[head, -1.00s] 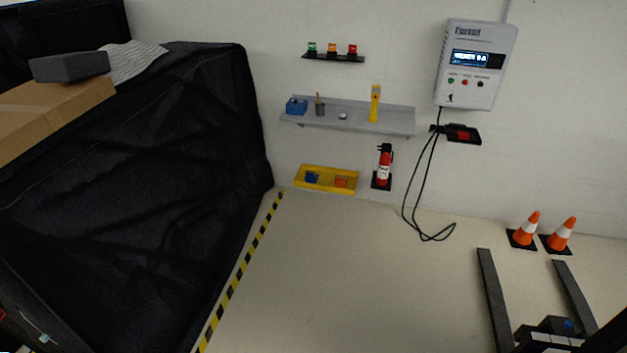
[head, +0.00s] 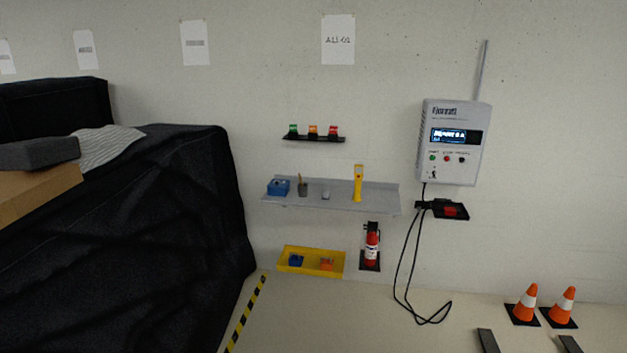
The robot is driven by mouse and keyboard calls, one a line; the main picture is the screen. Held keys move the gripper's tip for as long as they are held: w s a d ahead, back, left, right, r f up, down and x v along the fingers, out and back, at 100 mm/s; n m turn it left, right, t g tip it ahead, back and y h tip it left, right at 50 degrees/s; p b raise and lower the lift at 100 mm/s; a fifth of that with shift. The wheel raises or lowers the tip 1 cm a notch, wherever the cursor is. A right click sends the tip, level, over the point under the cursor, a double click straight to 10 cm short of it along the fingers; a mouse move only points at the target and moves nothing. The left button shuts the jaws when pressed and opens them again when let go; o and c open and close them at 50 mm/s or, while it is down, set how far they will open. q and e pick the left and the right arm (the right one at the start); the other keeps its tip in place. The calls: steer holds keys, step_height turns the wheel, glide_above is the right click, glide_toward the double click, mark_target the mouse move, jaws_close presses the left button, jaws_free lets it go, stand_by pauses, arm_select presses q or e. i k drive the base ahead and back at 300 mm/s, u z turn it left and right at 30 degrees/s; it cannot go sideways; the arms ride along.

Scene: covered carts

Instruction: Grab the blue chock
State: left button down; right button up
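A small blue block that looks like the blue chock (head: 296,260) lies in the left part of a yellow tray (head: 310,271) low by the wall. An orange block (head: 327,264) lies to its right in the same tray. Both are small and their exact shape is hard to tell. Neither of my grippers shows in the head view, and nothing is touching the tray.
A black-covered cart (head: 130,240) with a cardboard box (head: 35,195) fills the left. A grey shelf (head: 350,197) is above the tray. A fire extinguisher (head: 372,245), a wall charger (head: 450,142) with hanging cable and orange cones (head: 525,302) stand right. Floor before the tray is clear.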

mark_target(295, 260)
steer(key=z, duration=0.15)
steer(key=i, duration=1.9)
steer(key=u, duration=0.4)
steer(key=i, duration=2)
steer(key=u, duration=0.4)
steer(key=i, duration=0.5)
steer(key=u, duration=0.15)
